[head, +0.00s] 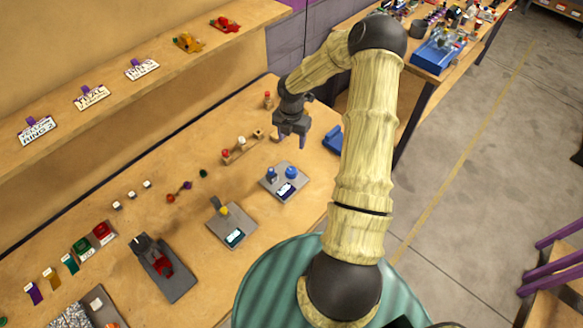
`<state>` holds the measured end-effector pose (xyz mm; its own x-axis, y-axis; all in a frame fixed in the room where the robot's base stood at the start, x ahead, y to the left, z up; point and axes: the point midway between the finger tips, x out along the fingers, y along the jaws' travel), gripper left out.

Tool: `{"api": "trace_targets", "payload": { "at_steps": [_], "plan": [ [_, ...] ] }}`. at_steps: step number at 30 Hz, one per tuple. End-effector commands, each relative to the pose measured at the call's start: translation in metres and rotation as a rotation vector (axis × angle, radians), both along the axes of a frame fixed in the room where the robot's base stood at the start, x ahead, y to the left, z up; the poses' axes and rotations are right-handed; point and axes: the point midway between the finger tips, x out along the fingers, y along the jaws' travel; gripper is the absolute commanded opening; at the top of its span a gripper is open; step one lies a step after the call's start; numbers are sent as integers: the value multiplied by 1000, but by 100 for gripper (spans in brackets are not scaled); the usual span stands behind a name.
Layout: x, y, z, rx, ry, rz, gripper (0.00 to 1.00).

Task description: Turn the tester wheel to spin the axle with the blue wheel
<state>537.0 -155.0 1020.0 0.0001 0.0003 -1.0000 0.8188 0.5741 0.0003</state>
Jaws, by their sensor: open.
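A grey tester plate (298,192) lies on the workbench, right of centre. It carries a blue round piece (291,172), a second blue piece (271,174) at its left and a small dark display (286,190). I cannot tell which blue piece is the tester wheel and which is on the axle. My gripper (291,141) is open and empty, points down and hangs behind the plate in the picture, apart from the blue pieces. The display's reading is too small to make out.
Another grey plate (222,236) with a yellow piece stands left of the tester. A wooden holder (241,151) with red and white pieces is behind it. A blue item (333,139) lies right of my gripper. A shelf (110,110) runs along the back wall.

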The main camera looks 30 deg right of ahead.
Motion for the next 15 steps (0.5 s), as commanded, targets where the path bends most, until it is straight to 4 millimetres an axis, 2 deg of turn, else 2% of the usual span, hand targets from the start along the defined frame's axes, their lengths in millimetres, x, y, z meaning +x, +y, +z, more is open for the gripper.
{"api": "trace_targets", "payload": {
  "at_steps": [5, 15],
  "plan": [
    [0, 1, -12, 1, 2, 0, 57],
    [-1, 1, -65, 1, 3, 0, 57]
  ]
}}
